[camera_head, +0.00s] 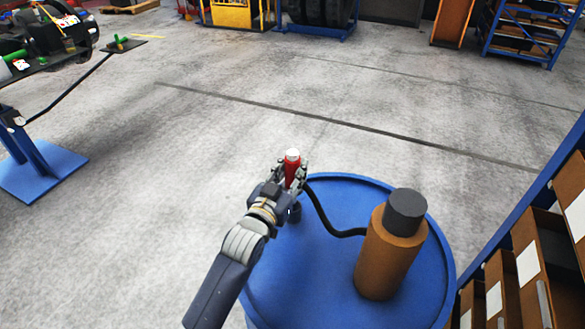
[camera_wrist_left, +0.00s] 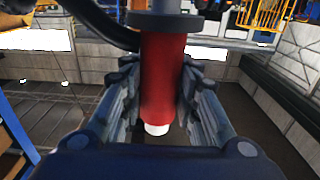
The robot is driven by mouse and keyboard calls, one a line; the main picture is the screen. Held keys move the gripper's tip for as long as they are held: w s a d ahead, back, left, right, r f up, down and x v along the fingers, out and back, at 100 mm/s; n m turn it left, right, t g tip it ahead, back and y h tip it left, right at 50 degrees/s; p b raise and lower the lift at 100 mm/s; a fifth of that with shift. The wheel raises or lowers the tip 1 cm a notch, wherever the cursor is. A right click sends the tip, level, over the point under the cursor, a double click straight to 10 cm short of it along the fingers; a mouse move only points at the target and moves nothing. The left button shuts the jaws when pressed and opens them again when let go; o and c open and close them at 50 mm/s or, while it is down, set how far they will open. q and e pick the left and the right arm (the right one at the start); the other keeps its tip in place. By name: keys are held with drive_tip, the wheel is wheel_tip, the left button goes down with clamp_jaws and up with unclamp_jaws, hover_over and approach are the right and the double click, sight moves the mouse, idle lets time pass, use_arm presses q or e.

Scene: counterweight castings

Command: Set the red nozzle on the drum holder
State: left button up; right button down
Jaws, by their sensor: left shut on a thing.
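The red nozzle (camera_head: 292,170) has a white tip and is in my left gripper (camera_head: 290,178), above the left rim of the blue drum. In the left wrist view the red nozzle (camera_wrist_left: 162,80) stands between the two fingers of my left gripper (camera_wrist_left: 160,100), which is shut on it. A dark collar (camera_wrist_left: 165,22) sits at its other end. A black hose (camera_head: 328,218) runs from near the gripper to the orange-brown canister with a dark cap (camera_head: 388,245) on the blue drum (camera_head: 320,290). I cannot make out the drum holder clearly; the gripper partly hides a dark piece (camera_head: 295,212) at the rim. My right gripper is not in view.
A blue rack with brown bins (camera_head: 530,260) stands close on the right of the drum. A blue-footed stand (camera_head: 40,172) is at the left. Shelving and a yellow cart (camera_head: 230,14) are at the back. The grey floor between is clear.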

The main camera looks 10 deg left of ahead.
use_arm(q)
drive_tip(key=shift+r, duration=0.15)
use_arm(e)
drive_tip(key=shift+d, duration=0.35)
use_arm(q)
drive_tip(key=shift+p, duration=0.45)
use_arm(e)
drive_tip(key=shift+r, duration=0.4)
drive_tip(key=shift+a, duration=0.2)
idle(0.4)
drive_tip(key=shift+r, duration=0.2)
use_arm(q)
drive_tip(key=shift+f+b, duration=0.5)
drive_tip(key=shift+f, duration=0.6)
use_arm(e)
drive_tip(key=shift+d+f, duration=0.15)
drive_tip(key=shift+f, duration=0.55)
